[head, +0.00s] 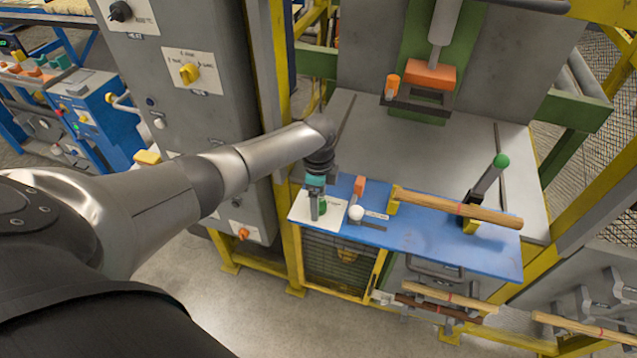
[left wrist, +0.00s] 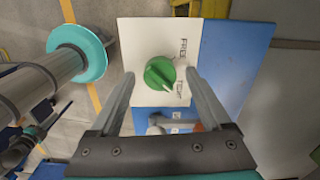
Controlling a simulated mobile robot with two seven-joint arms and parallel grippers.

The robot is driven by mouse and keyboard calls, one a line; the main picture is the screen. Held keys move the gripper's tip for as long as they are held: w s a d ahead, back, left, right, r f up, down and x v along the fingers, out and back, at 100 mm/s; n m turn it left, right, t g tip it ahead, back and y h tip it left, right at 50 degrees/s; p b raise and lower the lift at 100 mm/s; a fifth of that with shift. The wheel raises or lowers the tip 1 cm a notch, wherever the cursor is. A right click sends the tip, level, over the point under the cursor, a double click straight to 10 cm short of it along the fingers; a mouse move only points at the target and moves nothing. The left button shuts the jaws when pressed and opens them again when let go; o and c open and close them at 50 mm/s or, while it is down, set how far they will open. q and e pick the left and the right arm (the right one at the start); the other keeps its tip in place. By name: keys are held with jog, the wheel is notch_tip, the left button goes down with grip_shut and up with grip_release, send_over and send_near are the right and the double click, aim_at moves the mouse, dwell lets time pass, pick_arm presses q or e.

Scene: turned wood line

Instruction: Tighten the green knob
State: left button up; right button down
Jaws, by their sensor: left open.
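The green knob (left wrist: 160,73) sits on a white plate (left wrist: 143,35) in the left wrist view. A pale mark on the knob points down and slightly right. The plate reads FREE at upper right; a second label at lower right is partly hidden by a finger. My left gripper (left wrist: 160,80) is open, with one finger on each side of the knob; I cannot tell whether they touch it. In the head view my left gripper (head: 317,205) points down over the white plate (head: 300,208) at the left end of the blue board, partly hiding the knob.
A green-tipped lever (head: 501,161) stands at right. A grey cabinet (head: 190,120) stands close to my left arm.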

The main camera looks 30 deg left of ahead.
pick_arm(q)
notch_tip(320, 180, up, 15)
jog(key=p, duration=0.1)
dwell(0.3)
jog(key=shift+f, duration=0.1)
